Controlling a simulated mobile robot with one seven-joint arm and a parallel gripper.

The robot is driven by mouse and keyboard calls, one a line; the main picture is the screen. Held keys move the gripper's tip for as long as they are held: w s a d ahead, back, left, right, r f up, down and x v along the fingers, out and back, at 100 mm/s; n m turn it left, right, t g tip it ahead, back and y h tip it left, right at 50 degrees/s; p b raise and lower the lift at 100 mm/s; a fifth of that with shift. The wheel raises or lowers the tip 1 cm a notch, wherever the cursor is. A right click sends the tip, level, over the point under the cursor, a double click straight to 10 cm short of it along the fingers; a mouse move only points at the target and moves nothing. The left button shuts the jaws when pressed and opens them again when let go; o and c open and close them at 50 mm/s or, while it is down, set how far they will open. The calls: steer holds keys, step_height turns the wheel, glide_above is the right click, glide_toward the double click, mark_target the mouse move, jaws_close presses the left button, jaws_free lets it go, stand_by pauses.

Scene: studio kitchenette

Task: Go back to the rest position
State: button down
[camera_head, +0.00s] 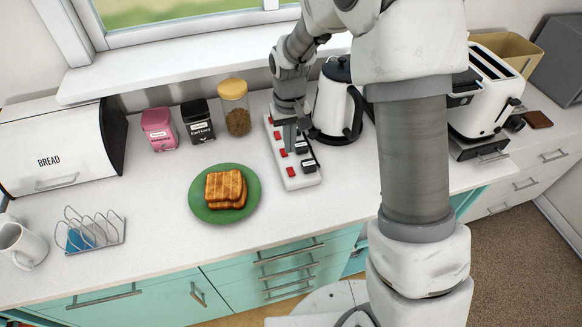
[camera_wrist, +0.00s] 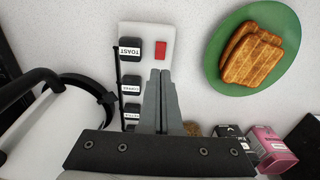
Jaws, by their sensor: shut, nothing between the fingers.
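My gripper (camera_head: 291,139) is shut with nothing in it. It points down over the white power strip (camera_head: 300,182) with red switches and black plugs, on the counter next to the kettle. In the wrist view the closed fingers (camera_wrist: 160,76) cover part of the strip (camera_wrist: 151,38). One plug there is labelled TOAST (camera_wrist: 130,50). I cannot tell whether the fingertips touch the strip. My arm reaches across the right of the head view and hides part of the counter.
A green plate (camera_head: 194,200) with toast (camera_head: 225,188) lies left of the strip. A white kettle (camera_head: 331,108) stands close on the right, and a toaster (camera_head: 486,92) beyond my arm. Pink (camera_head: 159,130) and black (camera_head: 197,121) canisters and a jar (camera_head: 235,108) stand behind.

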stand_by(0.4)
steer(key=s+d+r+t, duration=0.1)
steer(key=s+d+r, duration=0.15)
steer(key=r, duration=0.25)
steer(key=s+d+r+m+t, duration=0.1)
steer(key=s+r, duration=0.2)
steer(key=r, duration=0.3)
steer(key=s+d+r+t, duration=0.1)
steer(key=s+d+r, duration=0.15)
steer(key=r, duration=0.25)
steer(key=s+d+r+t, duration=0.1)
steer(key=s+d+r, duration=0.1)
steer(key=s, duration=0.5)
steer(key=s+d+r+m+t, duration=0.1)
steer(key=s+r, duration=0.3)
steer(key=s, duration=0.4)
steer(key=shift+s+d+t, duration=0.2)
steer(key=shift+d+t, duration=0.1)
steer(key=shift+d, duration=0.05)
